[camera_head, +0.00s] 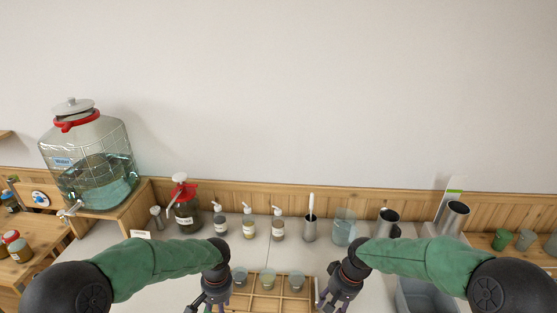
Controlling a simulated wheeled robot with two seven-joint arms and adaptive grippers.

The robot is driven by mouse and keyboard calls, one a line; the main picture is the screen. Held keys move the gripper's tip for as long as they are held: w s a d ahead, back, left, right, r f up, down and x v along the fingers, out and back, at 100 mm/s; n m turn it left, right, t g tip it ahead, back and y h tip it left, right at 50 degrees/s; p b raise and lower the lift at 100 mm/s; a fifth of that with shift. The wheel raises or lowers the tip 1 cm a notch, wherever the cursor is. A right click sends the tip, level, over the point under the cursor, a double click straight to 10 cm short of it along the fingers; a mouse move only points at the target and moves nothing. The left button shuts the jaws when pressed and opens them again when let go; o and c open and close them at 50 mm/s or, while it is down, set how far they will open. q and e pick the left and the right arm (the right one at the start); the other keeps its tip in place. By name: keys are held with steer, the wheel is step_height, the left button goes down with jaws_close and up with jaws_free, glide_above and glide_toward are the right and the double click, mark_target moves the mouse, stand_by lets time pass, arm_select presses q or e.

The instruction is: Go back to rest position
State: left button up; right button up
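My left gripper (208,305) is at the bottom edge of the head view, left of a wooden divided tray. My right gripper (333,303) is at the bottom edge on the tray's right side. Both point down with their fingers spread, and I see nothing held between them. The lowest ends of the fingers are near or past the picture edge. My green-sleeved arms reach in from both sides, roughly mirrored.
The wooden tray (252,300) holds several small cups. Behind it stand a red-lidded jar (187,214), pump bottles (249,225), a glass beaker (343,228) and metal cups (388,221). A large tapped glass jar (92,165) stands left; a grey bin (425,297) is right.

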arm_select(q)
steer(key=s+d+f+n+h+b, duration=0.1)
steer(key=s+d+f+b, duration=0.1)
steer(key=s+f, duration=0.4)
steer(key=s+d+f+n+h+b, duration=0.1)
steer(key=s+f, duration=0.6)
steer(key=f, duration=0.9)
steer(key=s+d+f+n+h+b, duration=0.1)
steer(key=s+d+f+b, duration=0.3)
steer(key=f, duration=0.7)
steer(key=s+h+b, duration=0.1)
steer(key=s+b, duration=0.1)
steer(key=s, duration=0.1)
steer(key=shift+d+n+t+h+b, duration=0.15)
steer(key=shift+n+t+h+b, duration=0.15)
steer(key=shift+n+h+b, duration=0.1)
arm_select(e)
steer(key=s+a+f, duration=0.2)
steer(key=s+f, duration=0.5)
steer(key=f, duration=0.4)
steer(key=s+a+f+m+y, duration=0.1)
steer(key=s+f, duration=0.5)
steer(key=f, duration=0.5)
steer(key=s+a+f, duration=0.2)
steer(key=s+f, duration=0.5)
steer(key=f, duration=0.4)
steer(key=shift+s+a+f, duration=0.3)
steer(key=shift+f, duration=0.1)
